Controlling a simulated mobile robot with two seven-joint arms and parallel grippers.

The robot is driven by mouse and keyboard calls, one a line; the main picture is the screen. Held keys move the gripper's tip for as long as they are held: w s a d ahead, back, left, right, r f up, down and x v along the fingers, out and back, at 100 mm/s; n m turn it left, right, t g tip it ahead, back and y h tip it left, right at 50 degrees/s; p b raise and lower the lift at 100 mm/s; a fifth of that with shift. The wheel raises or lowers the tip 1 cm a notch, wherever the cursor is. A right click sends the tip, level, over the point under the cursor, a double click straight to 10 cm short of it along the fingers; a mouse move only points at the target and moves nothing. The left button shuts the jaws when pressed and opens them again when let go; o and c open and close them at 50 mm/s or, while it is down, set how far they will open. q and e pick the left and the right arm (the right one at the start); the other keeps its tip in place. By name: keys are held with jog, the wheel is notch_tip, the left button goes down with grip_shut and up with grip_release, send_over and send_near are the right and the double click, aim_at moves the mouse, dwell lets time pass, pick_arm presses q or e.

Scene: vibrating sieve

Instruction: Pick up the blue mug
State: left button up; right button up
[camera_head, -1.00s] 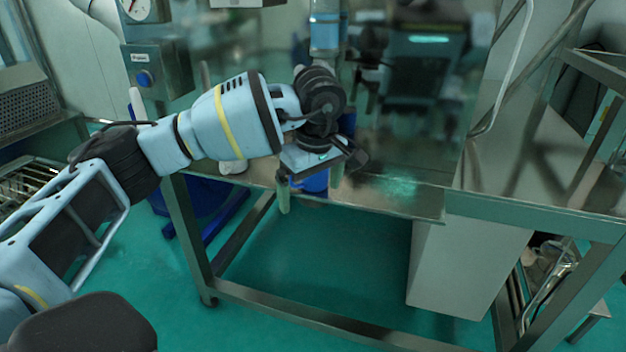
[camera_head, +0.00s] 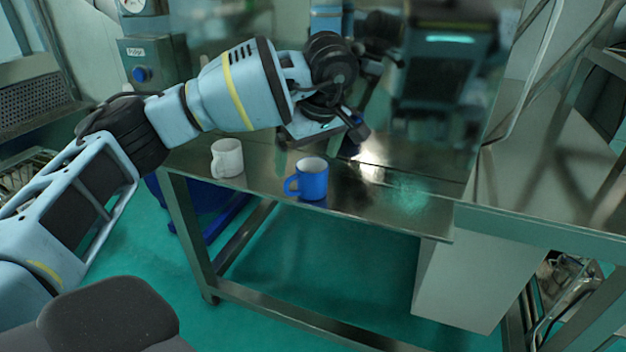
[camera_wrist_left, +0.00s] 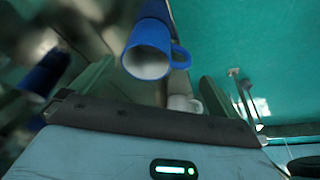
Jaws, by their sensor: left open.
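The blue mug (camera_head: 312,184) stands upright on the steel table near its front edge, its handle pointing left in the head view. My left gripper (camera_head: 318,146) is open and empty, above and behind the mug, apart from it. In the left wrist view, the blue mug (camera_wrist_left: 148,62) shows at top centre, its open mouth toward the camera and its handle to the right. The gripper's two pale greenish fingers lie on either side of the picture's middle. My right gripper is not in view.
A white mug (camera_head: 227,158) stands on the steel table (camera_head: 376,204), left of the blue mug; it also shows in the left wrist view (camera_wrist_left: 183,104). A reflective panel stands behind. The tabletop right of the blue mug is clear.

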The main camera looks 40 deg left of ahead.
aim_at(303, 181)
pick_arm(q)
jog(key=shift+s+a+f, duration=0.2)
jog(key=shift+f, duration=0.4)
jog(key=shift+w+a+f, duration=0.1)
jog(key=shift+f, duration=0.35)
jog(key=shift+w+a+f, duration=0.1)
jog(key=shift+w+f, duration=0.05)
jog(key=shift+f, duration=0.05)
jog(key=x, duration=0.4)
jog(key=shift+w+f, duration=0.1)
jog(key=shift+f, duration=0.45)
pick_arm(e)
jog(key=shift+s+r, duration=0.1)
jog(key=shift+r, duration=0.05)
pick_arm(q)
jog(key=shift+c, duration=0.4)
jog(key=c, duration=0.7)
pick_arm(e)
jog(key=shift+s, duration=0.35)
